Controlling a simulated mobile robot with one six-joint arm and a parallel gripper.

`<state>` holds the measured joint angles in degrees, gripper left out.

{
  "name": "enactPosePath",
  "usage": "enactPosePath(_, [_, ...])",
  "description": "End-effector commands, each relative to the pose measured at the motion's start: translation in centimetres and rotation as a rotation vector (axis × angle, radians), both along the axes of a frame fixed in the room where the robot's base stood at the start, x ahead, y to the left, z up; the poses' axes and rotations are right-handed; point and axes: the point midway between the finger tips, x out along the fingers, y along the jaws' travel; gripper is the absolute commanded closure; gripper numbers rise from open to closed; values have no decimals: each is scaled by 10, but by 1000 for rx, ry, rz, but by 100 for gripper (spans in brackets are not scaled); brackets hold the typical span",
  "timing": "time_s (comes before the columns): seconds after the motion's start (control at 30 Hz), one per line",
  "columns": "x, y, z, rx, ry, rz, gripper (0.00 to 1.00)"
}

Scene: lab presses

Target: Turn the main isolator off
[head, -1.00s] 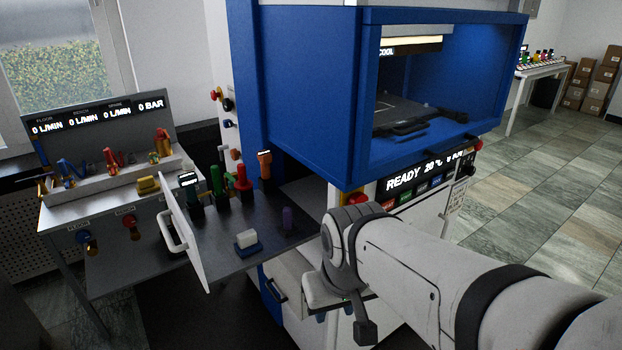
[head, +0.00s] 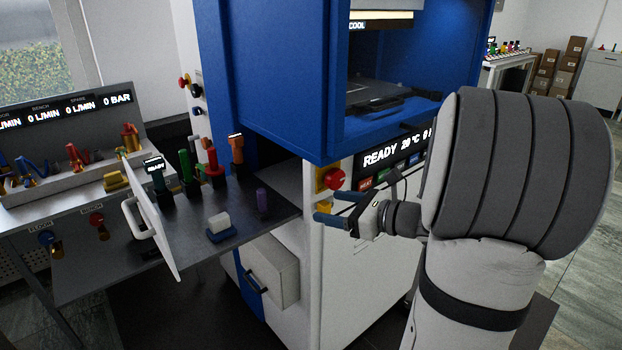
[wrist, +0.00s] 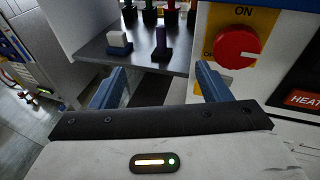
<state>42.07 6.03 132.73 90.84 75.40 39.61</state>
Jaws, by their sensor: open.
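The main isolator is a red rotary knob (head: 334,179) on a yellow plate at the front corner of the blue and white press. In the wrist view the red knob (wrist: 237,47) is at the upper right, below the word ON. Other lettering at the plate's left edge is partly cut by the knob. My gripper (head: 328,208) is open and empty, with blue fingers, just below and in front of the knob. In the wrist view my gripper (wrist: 158,82) shows both fingers apart, the right one below the knob, not visibly touching it.
A shelf (head: 270,222) left of the knob holds several coloured handles and a white block (head: 219,222). A white door panel (head: 150,220) stands at its left. A drawer (head: 272,270) juts out below. The READY display (head: 380,157) is right of the knob.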

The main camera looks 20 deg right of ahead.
Motion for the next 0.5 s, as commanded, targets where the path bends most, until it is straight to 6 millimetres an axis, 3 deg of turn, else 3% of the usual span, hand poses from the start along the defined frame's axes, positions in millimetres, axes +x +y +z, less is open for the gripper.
enactPosePath(0.03, [5,-24,-4,77,-7,-79,30])
enactPosePath(0.1, [10,-50,-1,163,-26,-164,30])
enactPosePath(0.2, [13,-73,1,237,-45,-234,30])
enactPosePath(0.33, [21,-78,3,269,-54,-261,30])
enactPosePath(0.5, [45,-66,4,268,-53,-256,30])
